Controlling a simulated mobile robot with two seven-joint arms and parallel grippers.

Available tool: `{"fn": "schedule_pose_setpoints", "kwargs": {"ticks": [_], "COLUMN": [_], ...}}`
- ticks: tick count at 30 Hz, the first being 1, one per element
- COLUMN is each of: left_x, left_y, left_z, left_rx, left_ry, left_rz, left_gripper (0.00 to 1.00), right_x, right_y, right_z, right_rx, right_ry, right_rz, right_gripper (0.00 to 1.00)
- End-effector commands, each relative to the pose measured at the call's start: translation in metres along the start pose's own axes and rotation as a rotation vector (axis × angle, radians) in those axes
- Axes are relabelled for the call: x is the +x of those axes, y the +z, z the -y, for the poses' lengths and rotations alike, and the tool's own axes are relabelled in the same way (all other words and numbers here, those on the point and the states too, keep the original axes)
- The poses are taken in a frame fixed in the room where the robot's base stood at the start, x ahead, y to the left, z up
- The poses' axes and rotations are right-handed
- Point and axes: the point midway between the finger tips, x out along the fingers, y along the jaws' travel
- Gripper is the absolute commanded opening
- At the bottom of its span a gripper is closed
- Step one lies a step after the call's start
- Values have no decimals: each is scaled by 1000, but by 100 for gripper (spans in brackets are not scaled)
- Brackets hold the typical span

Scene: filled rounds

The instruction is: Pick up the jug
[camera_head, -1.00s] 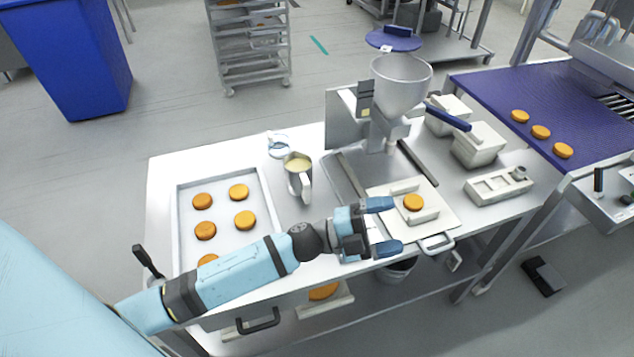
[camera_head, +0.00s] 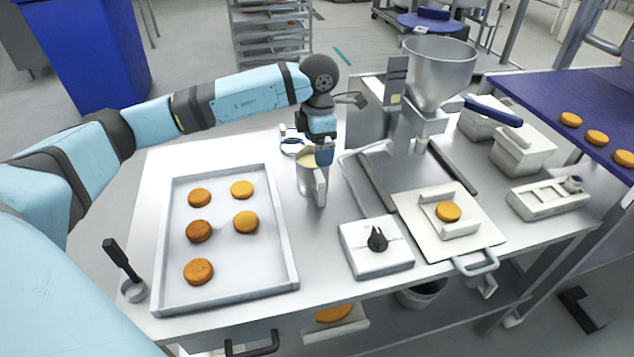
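The jug (camera_head: 306,182) is a metal vessel with pale yellow content, standing upright on the metal table. Its handle (camera_head: 320,189) faces the front right. My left gripper (camera_head: 322,154) points down over the jug's rim, at the top of the handle. One blue fingertip shows there; the other is hidden, so I cannot tell whether the fingers are open or shut on the handle. My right gripper is not in view.
A tray (camera_head: 285,262) with several orange rounds lies left of the jug. A hopper machine (camera_head: 440,75) stands to the right. A white block with a black knob (camera_head: 377,260) sits in front. A blue-and-white item (camera_head: 292,146) stands just behind the jug.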

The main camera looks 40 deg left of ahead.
Motion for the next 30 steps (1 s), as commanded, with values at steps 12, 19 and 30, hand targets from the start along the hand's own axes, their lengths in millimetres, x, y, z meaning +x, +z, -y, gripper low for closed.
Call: {"fn": "schedule_pose_setpoints", "kwargs": {"ticks": [12,19,30], "left_x": [66,83,120], "left_y": [1,2,3], "left_z": [2,1,-1], "left_rx": [2,1,3], "left_ry": [-5,-8,-6], "left_rz": [2,0,4], "left_gripper": [93,93,93], "right_x": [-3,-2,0], "right_y": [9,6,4], "right_z": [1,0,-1], "right_rx": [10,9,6], "right_ry": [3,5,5], "right_rz": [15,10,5], "right_gripper": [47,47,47]}}
